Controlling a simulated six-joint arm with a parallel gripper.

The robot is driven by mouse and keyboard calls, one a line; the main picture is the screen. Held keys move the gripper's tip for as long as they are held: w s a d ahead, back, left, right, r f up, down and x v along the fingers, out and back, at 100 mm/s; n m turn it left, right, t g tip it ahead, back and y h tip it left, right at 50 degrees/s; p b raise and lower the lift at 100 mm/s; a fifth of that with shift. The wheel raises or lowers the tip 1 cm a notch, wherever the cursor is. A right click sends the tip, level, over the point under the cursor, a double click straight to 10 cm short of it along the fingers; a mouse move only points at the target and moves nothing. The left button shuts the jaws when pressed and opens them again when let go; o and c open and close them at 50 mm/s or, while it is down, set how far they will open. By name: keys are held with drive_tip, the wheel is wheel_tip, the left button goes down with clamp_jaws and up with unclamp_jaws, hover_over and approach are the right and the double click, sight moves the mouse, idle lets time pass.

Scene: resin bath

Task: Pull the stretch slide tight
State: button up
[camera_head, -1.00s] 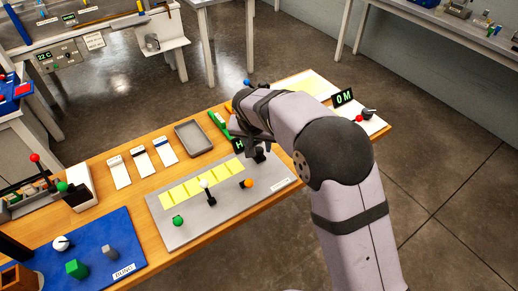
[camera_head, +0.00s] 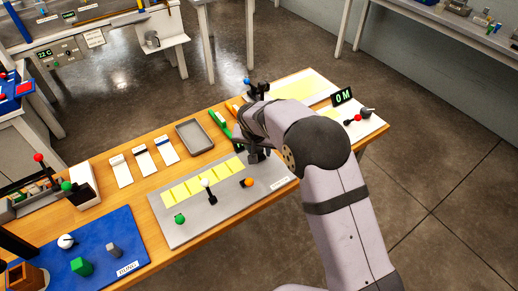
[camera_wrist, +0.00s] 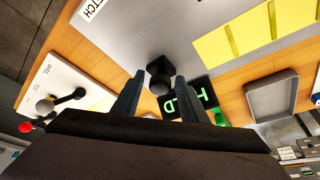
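The grey panel (camera_head: 168,228) lies on the wooden bench; its label, partly cut off in the wrist view, ends in "TCH" (camera_wrist: 92,8). A black knob on a dark block (camera_wrist: 159,72), apparently the stretch slide, stands at the panel's edge. It also shows in the head view (camera_head: 258,156), partly behind my arm. My gripper (camera_wrist: 159,76) is open, with one finger on each side of the knob and small gaps visible. In the head view my arm covers most of the gripper. A dark display with green letters (camera_wrist: 192,98) sits just beyond, partly covered by a finger.
The panel also carries yellow strips (camera_head: 203,180), a white-knobbed lever (camera_head: 208,190), a green knob (camera_head: 179,219) and an orange knob (camera_head: 247,182). A grey tray (camera_head: 194,138) lies behind. A white panel (camera_head: 362,127) with a red-knobbed lever and a "0 M" display (camera_head: 342,96) stands right.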

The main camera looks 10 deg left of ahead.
sight(272, 167)
clamp_jaws()
drive_tip(key=shift+s+d+b, duration=2.05)
drive_tip(key=shift+s+d, duration=0.35)
drive_tip(key=shift+d, duration=0.05)
drive_tip(key=o, duration=0.8)
unclamp_jaws()
drive_tip(key=shift+o, duration=0.2)
drive_tip(key=shift+s, duration=0.1)
drive_tip(key=shift+r, duration=0.1)
drive_tip(key=b+v, duration=0.1)
drive_tip(key=v, duration=0.6)
drive_tip(key=shift+b, duration=0.4)
drive_tip(key=shift+s, duration=0.1)
